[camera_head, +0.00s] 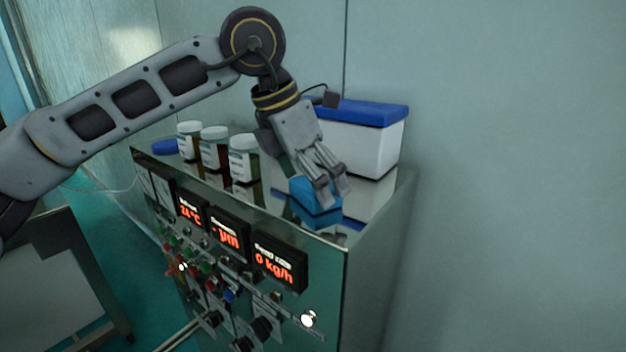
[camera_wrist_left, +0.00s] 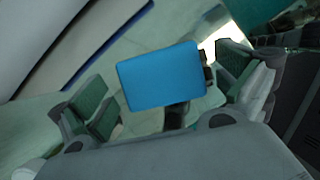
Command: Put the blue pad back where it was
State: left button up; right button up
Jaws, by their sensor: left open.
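The blue pad (camera_head: 312,203) is a small blue block at the front right corner of the control cabinet's top. My left gripper (camera_head: 332,188) is above and around it, with its fingers pointing down. In the left wrist view the blue pad (camera_wrist_left: 160,76) lies between the two spread fingers of my left gripper (camera_wrist_left: 165,85). A gap shows on the left side; the right finger is close to the pad's edge. I cannot tell whether the pad rests fully on the surface. My right gripper is not in view.
The shiny cabinet top (camera_head: 270,208) also holds several lidded jars (camera_head: 214,150), a round blue item (camera_head: 165,147) and a white box with a blue lid (camera_head: 360,135) just behind my gripper. The cabinet front has lit displays (camera_head: 275,263). A wall stands behind.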

pick_arm(q)
jog(key=shift+r, duration=0.2)
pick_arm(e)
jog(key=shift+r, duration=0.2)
pick_arm(q)
jog(key=v, duration=1.1)
jog(key=shift+r, duration=0.4)
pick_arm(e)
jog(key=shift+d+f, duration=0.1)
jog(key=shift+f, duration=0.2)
pick_arm(q)
jog(key=shift+s+a, duration=0.1)
